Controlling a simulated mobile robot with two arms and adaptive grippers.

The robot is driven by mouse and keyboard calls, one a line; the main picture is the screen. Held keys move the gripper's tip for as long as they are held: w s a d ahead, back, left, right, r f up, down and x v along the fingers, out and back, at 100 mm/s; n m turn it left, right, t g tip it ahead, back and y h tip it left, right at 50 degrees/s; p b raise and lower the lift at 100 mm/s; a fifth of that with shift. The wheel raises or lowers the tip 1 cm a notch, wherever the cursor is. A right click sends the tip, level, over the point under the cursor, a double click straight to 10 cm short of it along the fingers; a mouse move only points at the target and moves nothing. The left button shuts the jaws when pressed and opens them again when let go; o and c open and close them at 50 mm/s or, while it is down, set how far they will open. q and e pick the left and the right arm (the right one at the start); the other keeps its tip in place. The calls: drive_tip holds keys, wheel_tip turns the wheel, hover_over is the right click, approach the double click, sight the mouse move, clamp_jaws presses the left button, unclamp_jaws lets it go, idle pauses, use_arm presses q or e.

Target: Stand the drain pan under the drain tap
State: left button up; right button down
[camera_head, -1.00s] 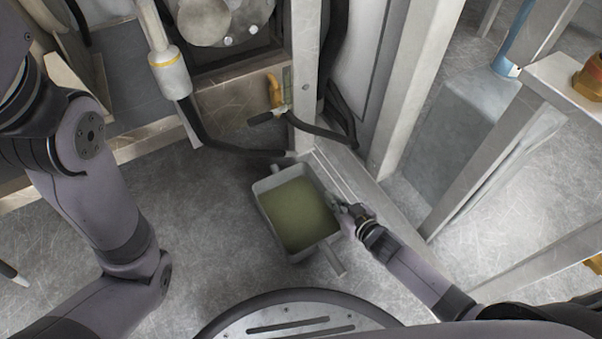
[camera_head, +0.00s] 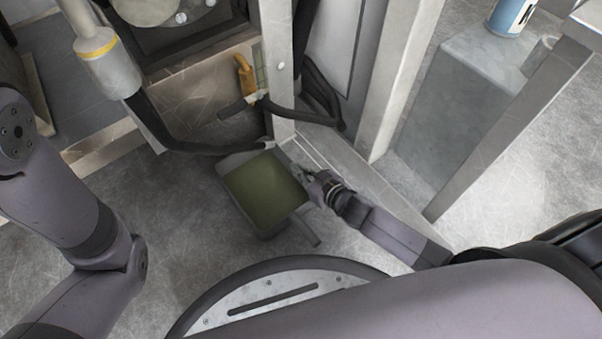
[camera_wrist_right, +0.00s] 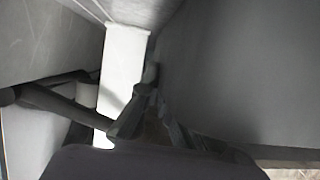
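The drain pan (camera_head: 264,192) is a grey rectangular tray with a green inner surface and short handles. In the head view it is on or just above the floor, below the upright post. The drain tap, seemingly the orange-handled fitting (camera_head: 246,76), is on the frame above and beyond the pan. My right gripper (camera_head: 315,187) is at the pan's right side; whether its fingers close on the rim is unclear. Its dark fingers (camera_wrist_right: 156,122) show in the right wrist view beside a broad grey surface. My left arm shows at left, but its gripper is out of view.
A pale upright post (camera_head: 279,70) stands right behind the pan. A black hose (camera_head: 195,148) runs beyond the pan toward the post. A low metal beam (camera_head: 340,160) lies to the right. A blue-and-white canister (camera_head: 511,15) stands on a grey block. Open floor lies left of the pan.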

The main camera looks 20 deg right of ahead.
idle(0.3)
drive_tip(key=shift+f, duration=0.2)
drive_tip(key=c, duration=1.8)
unclamp_jaws()
